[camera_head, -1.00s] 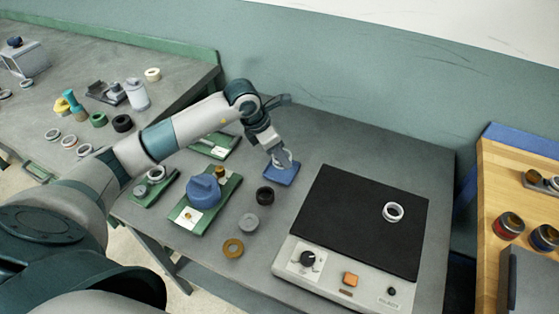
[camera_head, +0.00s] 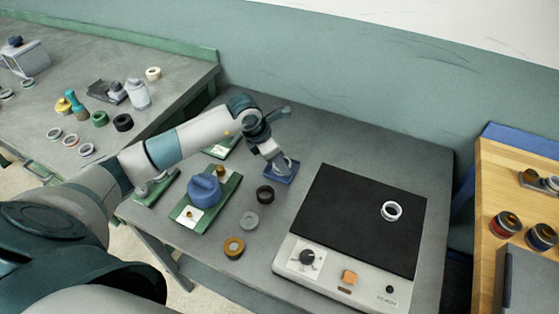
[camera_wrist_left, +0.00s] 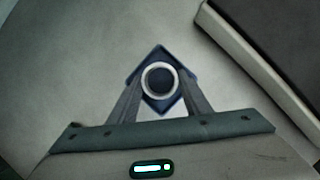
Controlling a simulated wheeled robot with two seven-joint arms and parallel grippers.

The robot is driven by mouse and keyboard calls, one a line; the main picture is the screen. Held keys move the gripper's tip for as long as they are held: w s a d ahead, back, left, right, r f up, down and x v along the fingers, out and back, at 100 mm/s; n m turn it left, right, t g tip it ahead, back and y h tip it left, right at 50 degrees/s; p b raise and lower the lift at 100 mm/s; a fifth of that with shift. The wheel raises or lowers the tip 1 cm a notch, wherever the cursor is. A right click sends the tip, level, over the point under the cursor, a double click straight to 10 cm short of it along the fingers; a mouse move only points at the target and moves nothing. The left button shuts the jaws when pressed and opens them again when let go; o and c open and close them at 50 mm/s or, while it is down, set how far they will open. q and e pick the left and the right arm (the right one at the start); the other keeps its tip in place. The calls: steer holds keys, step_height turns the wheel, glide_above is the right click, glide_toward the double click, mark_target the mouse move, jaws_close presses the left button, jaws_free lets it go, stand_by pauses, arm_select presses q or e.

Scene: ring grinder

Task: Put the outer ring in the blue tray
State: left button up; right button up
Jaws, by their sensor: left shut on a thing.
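The blue tray (camera_head: 283,179) is a small square on the grey table, left of the black-topped machine. In the left wrist view the tray (camera_wrist_left: 157,53) lies directly below the fingers. My left gripper (camera_head: 279,164) points down over the tray. It is shut on a light metal ring (camera_wrist_left: 159,80), which sits between its fingertips (camera_wrist_left: 160,92). The ring appears inside the tray's outline in the wrist view; whether it touches the tray floor I cannot tell. In the head view the gripper partly hides ring and tray. My right gripper is not in view.
Another light ring (camera_head: 391,211) lies on the machine's black top (camera_head: 350,215). A black ring (camera_head: 265,194), a grey round part (camera_head: 249,221) and a brass ring (camera_head: 234,247) lie left of the machine. A blue knob-shaped part (camera_head: 204,188) stands on a green board.

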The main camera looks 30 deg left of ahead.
arm_select(q)
steer(key=o, duration=0.9)
